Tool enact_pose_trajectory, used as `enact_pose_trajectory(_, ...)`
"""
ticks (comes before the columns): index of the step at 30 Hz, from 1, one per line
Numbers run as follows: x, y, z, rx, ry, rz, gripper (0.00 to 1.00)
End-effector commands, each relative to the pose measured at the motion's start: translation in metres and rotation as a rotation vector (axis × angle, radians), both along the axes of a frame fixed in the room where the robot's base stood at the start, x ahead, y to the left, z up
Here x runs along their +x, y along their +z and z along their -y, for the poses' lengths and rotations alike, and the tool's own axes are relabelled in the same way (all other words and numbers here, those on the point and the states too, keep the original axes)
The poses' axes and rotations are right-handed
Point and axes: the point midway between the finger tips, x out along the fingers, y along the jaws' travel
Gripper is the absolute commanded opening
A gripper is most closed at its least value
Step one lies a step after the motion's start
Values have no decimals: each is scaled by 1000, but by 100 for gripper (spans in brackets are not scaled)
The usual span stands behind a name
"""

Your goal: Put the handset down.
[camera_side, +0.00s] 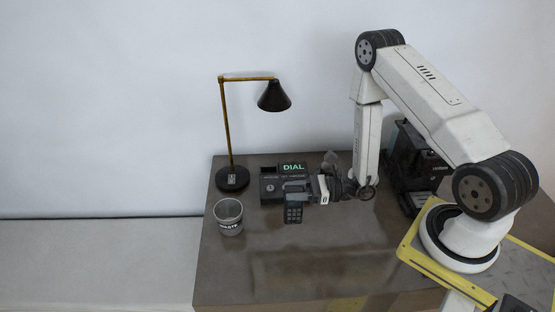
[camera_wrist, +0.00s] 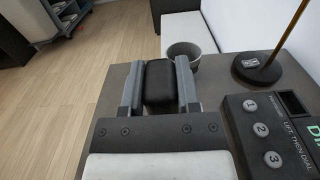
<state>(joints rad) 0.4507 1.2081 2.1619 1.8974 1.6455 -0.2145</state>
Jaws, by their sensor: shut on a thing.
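My gripper (camera_side: 297,191) is shut on the dark handset (camera_side: 293,213). In the wrist view the black end of the handset (camera_wrist: 160,83) is between the two grey fingers (camera_wrist: 159,88). The phone base (camera_side: 268,188) lies just behind the gripper, with a lit screen reading DIAL. In the wrist view the base (camera_wrist: 247,118) is at the right, with round number keys 1, 2 and 3 and the words LIFT THEN DIAL. I cannot tell whether the handset's lower end touches the table.
A grey cup marked WASTE (camera_side: 228,217) stands left of the handset. A lamp (camera_side: 232,179) with a brass stem and black shade stands behind it. The front of the brown table (camera_side: 260,275) is clear.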

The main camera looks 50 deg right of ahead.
Motion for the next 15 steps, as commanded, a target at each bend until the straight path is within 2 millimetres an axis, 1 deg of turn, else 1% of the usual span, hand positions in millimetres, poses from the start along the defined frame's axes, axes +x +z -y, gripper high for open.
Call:
enact_pose_trajectory(3, 11, -14, -1, -1, 2, 2, 0)
enact_pose_trajectory(6, 18, -22, -1, 0, 1, 1, 0)
enact_pose_trajectory(10, 23, -27, 0, -1, 0, 1, 0)
enact_pose_trajectory(15, 24, -28, 0, -1, 0, 1, 0)
